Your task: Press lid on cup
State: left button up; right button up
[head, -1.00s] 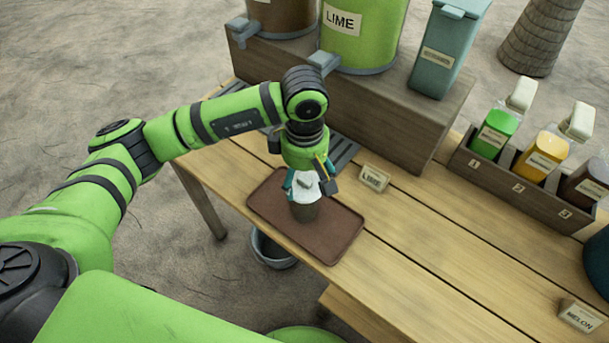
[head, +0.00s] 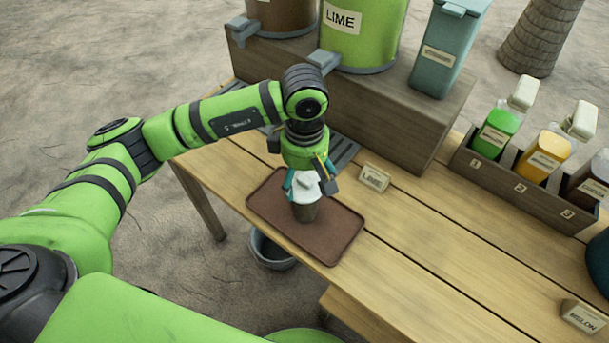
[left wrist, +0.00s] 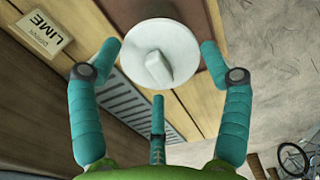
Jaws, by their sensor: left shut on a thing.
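The white lid (head: 305,190) with a small raised knob sits at the top of the brown cup (head: 305,212). The cup stands upright on the brown tray (head: 338,243). Whether the lid is fully seated on the cup cannot be told. My right gripper is not in view.
A LIME card (head: 373,178) stands just right of the tray. A wooden stand (head: 350,115) with dispensers is behind it. A rack of bottles (head: 520,188) stands at the right. The table between tray and MELON card (head: 583,318) is clear.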

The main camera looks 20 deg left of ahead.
pick_arm(q)
jog(key=shift+b, duration=0.4)
dwell(0.7)
dwell(0.3)
jog(key=o, duration=0.7)
jog(key=shift+r+p, duration=1.55)
jog(key=shift+r, duration=1.95)
grip_shut()
